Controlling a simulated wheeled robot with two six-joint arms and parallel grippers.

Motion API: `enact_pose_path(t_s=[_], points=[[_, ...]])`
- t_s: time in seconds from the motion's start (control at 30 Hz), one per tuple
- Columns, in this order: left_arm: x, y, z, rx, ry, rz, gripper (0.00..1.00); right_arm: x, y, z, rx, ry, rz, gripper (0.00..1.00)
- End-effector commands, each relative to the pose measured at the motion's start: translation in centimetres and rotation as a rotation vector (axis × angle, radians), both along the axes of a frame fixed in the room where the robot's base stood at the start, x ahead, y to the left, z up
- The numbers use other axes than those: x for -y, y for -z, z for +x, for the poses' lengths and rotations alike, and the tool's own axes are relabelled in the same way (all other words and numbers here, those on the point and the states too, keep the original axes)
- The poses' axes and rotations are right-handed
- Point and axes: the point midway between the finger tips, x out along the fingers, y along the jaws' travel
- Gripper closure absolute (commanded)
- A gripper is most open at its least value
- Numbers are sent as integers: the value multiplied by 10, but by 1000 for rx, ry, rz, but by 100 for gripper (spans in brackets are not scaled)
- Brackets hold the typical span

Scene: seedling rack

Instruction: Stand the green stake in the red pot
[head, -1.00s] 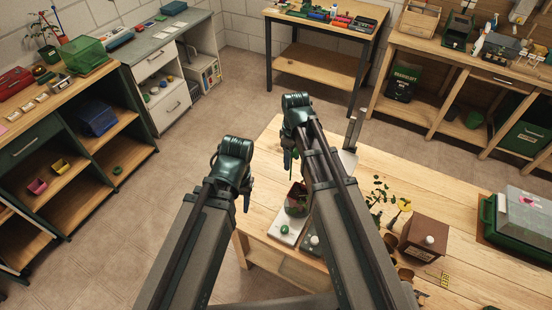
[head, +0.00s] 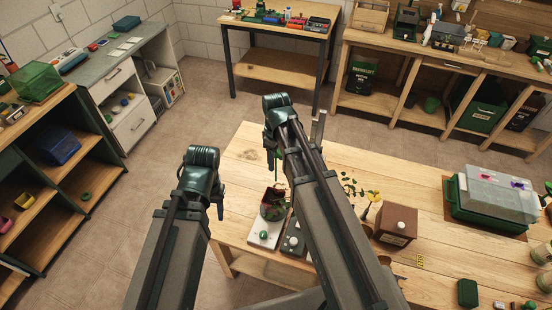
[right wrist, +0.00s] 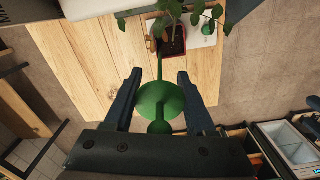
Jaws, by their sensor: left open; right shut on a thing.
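The red pot (head: 271,212) holds dark soil and a leafy plant and stands on a white tile on the wooden table. From above it also shows in the right wrist view (right wrist: 184,47), partly hidden by leaves. My right gripper (head: 272,158) is shut on the green stake (right wrist: 160,97), whose round disc and knob show between the fingers. The stake's thin shaft points away from the wrist camera toward the pot; whether its tip touches the soil I cannot tell. My left gripper (head: 220,205) is open and empty, left of the table edge.
A grey tile with a pale knob (head: 292,242) lies right of the pot. A brown box (head: 396,222) and a plant with a yellow flower stand further right. A green tray with a clear lid (head: 495,195) is at the table's right. The middle is mostly clear.

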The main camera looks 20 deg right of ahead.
Motion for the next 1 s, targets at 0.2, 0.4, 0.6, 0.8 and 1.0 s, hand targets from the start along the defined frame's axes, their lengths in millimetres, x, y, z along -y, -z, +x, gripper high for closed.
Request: enact_pose_path(t_s=[0.2, 0.4, 0.6, 0.8, 1.0], points=[[0, 16, 0, 1, 0, 0, 50, 0, 16, 0, 0, 0, 0, 95], [0, 27, 0, 1, 2, 1, 50, 0, 27, 0, 0, 0, 0, 95], [0, 38, 0, 1, 5, 1, 50, 0, 38, 0, 0, 0, 0, 95], [0, 50, 0, 1, 8, 1, 50, 0, 50, 0, 0, 0, 0, 95], [0, 61, 0, 0, 11, 1, 50, 0, 61, 0, 0, 0, 0, 95]])
